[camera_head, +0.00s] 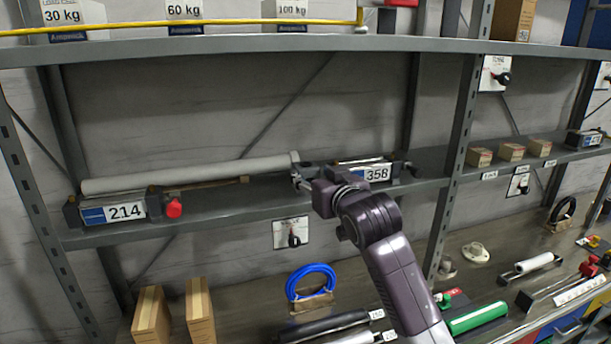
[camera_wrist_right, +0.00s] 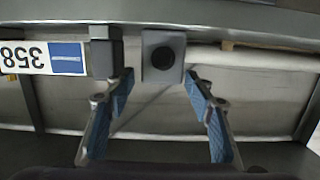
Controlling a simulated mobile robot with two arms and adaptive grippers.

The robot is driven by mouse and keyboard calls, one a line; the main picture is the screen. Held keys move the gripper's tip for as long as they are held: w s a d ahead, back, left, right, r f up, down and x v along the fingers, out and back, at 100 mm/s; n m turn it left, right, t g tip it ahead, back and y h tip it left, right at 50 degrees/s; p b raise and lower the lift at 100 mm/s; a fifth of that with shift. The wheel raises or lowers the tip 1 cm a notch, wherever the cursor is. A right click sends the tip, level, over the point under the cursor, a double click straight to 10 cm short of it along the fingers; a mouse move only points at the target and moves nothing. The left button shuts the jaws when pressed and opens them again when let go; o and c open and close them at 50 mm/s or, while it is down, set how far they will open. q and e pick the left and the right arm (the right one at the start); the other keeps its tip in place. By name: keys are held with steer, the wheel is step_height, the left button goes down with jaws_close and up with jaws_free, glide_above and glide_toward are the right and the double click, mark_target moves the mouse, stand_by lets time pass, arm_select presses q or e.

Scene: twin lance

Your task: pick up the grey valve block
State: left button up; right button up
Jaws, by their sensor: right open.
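The grey valve block (camera_wrist_right: 163,52) shows in the right wrist view as a small square block with a dark round port, at the end of a long pale lance (camera_wrist_right: 250,58). In the head view the lance (camera_head: 200,174) lies along the middle shelf, with the block's end (camera_head: 295,158) partly hidden by my right gripper. My right gripper (camera_head: 302,178) is open and empty in front of the block. In the wrist view its blue-padded fingers (camera_wrist_right: 160,80) stand apart on either side of the block, short of it. My left gripper is not in view.
A 358-labelled holder (camera_head: 376,173) stands close to the block, right of it in the head view. A 214-labelled holder (camera_head: 115,212) and a red knob (camera_head: 173,208) are at the lance's left end. The upper shelf (camera_head: 240,46) runs overhead. A blue hose coil (camera_head: 311,282) sits below.

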mark_target(310, 170)
steer(key=p+x, duration=0.3)
steer(key=shift+w+a+r, duration=0.25)
steer(key=shift+w+r, duration=0.05)
steer(key=shift+w, duration=0.05)
steer(key=shift+w+a+f, duration=0.2)
steer(key=shift+w+f, duration=0.05)
steer(key=shift+w, duration=0.3)
steer(key=shift+r, duration=0.1)
steer(key=c, duration=1.1)
